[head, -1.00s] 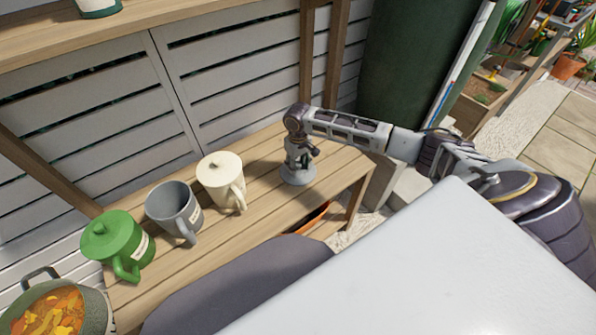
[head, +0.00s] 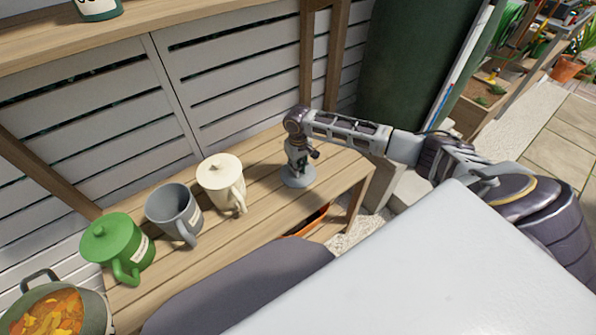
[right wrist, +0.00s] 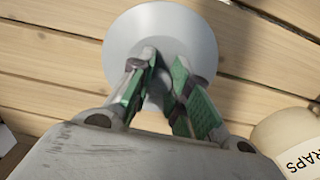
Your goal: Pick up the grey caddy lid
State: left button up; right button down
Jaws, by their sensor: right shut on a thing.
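The grey caddy lid (head: 298,179) is a round disc at the right part of the wooden bench in the head view. It also shows in the right wrist view (right wrist: 200,32). My right gripper (head: 299,166) points down over the lid, and in the right wrist view its green-padded fingers (right wrist: 163,82) are shut at the disc's middle. The fingers hide the part they hold. I cannot tell whether the lid rests on the bench or is just clear of it. The grey caddy (head: 174,211) stands open, without a lid. My left gripper is not in view.
A cream caddy (head: 221,184) with its lid on stands between the grey caddy and my right gripper. A green lidded caddy (head: 118,247) is at the left. A pot of scraps (head: 50,313) is at the lower left. The wooden bench (head: 262,212) has free room around the grey lid.

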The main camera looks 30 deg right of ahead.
jog(key=shift+r, duration=0.1)
